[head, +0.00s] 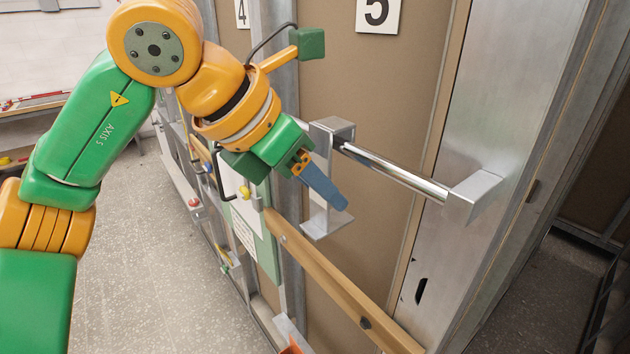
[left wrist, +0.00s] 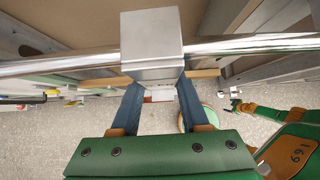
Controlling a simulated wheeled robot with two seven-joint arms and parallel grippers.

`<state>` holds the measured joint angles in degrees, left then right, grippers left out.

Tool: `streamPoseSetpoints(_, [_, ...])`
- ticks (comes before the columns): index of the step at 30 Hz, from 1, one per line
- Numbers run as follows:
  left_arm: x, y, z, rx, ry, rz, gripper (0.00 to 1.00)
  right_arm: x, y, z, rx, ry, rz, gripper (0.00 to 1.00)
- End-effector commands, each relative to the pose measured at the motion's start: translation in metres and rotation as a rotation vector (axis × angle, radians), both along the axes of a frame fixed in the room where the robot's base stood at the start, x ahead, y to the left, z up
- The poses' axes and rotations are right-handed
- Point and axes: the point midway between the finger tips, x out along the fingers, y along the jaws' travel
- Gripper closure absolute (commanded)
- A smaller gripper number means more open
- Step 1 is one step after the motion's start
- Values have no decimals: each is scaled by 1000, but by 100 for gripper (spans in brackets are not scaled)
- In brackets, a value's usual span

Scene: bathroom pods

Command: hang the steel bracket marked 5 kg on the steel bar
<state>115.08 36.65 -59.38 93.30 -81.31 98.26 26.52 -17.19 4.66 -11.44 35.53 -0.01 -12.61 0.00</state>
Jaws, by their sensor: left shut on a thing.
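The steel bracket (head: 322,215) is a grey block-topped piece with a plate below and a foot at the bottom. It stands upright at the left part of the shiny steel bar (head: 395,172). In the left wrist view its top block (left wrist: 151,40) lies across the bar (left wrist: 250,45), which shows on both sides of it. I cannot tell whether its weight rests on the bar. My left gripper (head: 320,184) is shut on the bracket with its blue fingers, below the bar. The 5 kg mark does not show. My right gripper is not clearly visible.
A square steel mount (head: 473,197) holds the bar's right end by a metal post. A sign with 5 (head: 379,12) hangs above on the brown panel. A wooden rail (head: 335,285) runs below the bracket. A green board (head: 255,235) is at lower left; open floor lies left.

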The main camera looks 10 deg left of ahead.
Motion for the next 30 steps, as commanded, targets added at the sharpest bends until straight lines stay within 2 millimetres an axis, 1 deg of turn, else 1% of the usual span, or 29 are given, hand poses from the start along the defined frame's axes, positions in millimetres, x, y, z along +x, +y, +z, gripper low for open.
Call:
streamPoseSetpoints(1, [0,0,-2,-1,-1,0,100,0,0,-2,1,0,0,17])
streamPoseSetpoints(9, [0,0,-1,-1,-1,0,100,0,2,-2,3,0,-1,17])
streamPoseSetpoints(10, [0,0,-1,-1,-1,0,53,0,2,-2,3,0,-1,17])
streamPoseSetpoints(13, [0,0,-1,-1,-1,0,26,0,2,-2,3,0,-1,17])
streamPoseSetpoints(14, [0,0,-1,-1,-1,0,20,0,2,-2,3,0,-1,17])
streamPoseSetpoints(23, [-1,1,0,0,-1,1,20,0,2,-2,3,0,-1,17])
streamPoseSetpoints(26, [-9,7,13,-3,-4,2,20,0,2,-5,3,1,-1,17])
streamPoseSetpoints(30, [-24,19,38,-4,-4,1,20,0,2,-6,3,0,-1,17])
